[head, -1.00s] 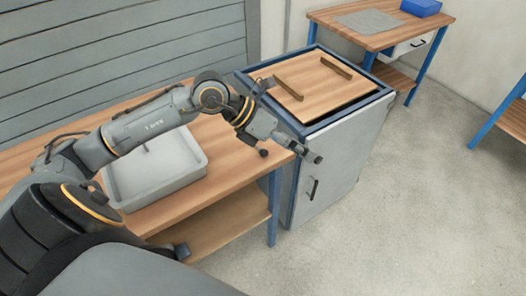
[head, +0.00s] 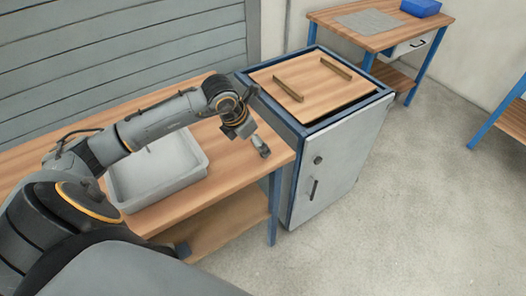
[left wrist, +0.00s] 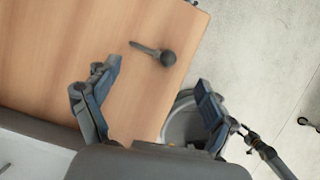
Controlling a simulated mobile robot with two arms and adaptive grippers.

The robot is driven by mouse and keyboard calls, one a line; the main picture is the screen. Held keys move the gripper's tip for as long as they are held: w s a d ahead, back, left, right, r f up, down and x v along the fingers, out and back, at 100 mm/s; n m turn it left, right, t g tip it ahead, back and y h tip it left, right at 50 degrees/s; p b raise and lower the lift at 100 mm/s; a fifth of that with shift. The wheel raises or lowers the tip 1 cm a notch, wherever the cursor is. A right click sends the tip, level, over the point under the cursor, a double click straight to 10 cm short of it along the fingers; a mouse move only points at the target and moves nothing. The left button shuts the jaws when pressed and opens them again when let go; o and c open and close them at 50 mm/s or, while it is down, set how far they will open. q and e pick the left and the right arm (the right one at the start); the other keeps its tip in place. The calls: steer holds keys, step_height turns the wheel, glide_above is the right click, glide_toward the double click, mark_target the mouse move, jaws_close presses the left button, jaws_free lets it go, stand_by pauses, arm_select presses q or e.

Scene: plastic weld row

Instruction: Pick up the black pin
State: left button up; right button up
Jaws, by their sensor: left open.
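The black pin (left wrist: 167,57) lies on the wooden workbench in the left wrist view, near the bench edge. It has a round dark head and a thinner shaft pointing left. In the head view a dark round end of it (head: 265,153) shows near the bench's right corner. My left gripper (left wrist: 158,73) is open, its two fingers spread apart with nothing between them. The pin appears beyond the fingertips, between their lines, and apart from both. In the head view my left gripper (head: 250,135) is above the bench corner, its fingers hard to make out.
A grey tray (head: 117,178) stands on the workbench (head: 222,178), under my left arm. To the right is a cabinet (head: 335,160) with two wooden strips on top. A second bench (head: 385,38) with a blue bin (head: 421,7) stands behind.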

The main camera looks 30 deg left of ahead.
mark_target(258, 155)
arm_select(q)
steer(key=x, duration=0.3)
steer(key=p+x, duration=0.1)
steer(key=x, duration=0.1)
steer(key=shift+w+a, duration=0.1)
steer(key=shift+a, duration=0.15)
steer(key=c, duration=1.6)
